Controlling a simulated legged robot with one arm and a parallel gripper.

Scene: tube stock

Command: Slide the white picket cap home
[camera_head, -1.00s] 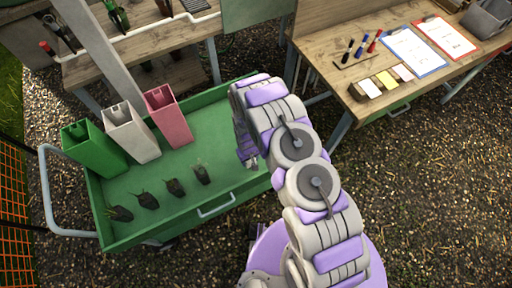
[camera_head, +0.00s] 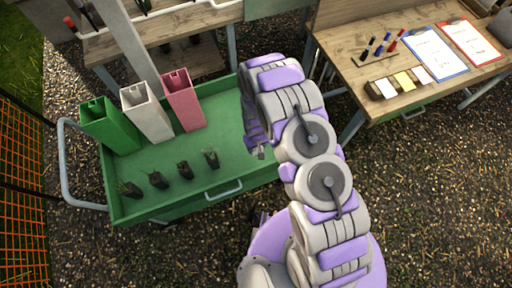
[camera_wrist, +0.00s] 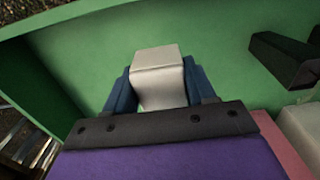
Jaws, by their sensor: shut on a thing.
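My gripper (camera_wrist: 160,92) is shut on a white block-shaped piece, seemingly the white picket cap (camera_wrist: 158,62), between its two blue fingers in the wrist view. Its far end and underside are hidden. In the head view my gripper (camera_head: 258,150) is mostly hidden behind my arm, over the right part of the green cart, and the cap cannot be made out. A tall white square tube (camera_head: 148,118) stands upright in the cart, between a green tube (camera_head: 112,128) and a pink tube (camera_head: 186,104). My gripper is right of all three and apart from them.
Several small potted seedlings (camera_head: 184,170) line the cart's front side. The green cart (camera_head: 160,208) has a raised rim. A wooden table (camera_head: 350,66) with markers, blocks and clipboards (camera_head: 435,52) stands right. A workbench (camera_head: 190,24) stands behind. A dark hollow piece (camera_wrist: 284,60) shows right in the wrist view.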

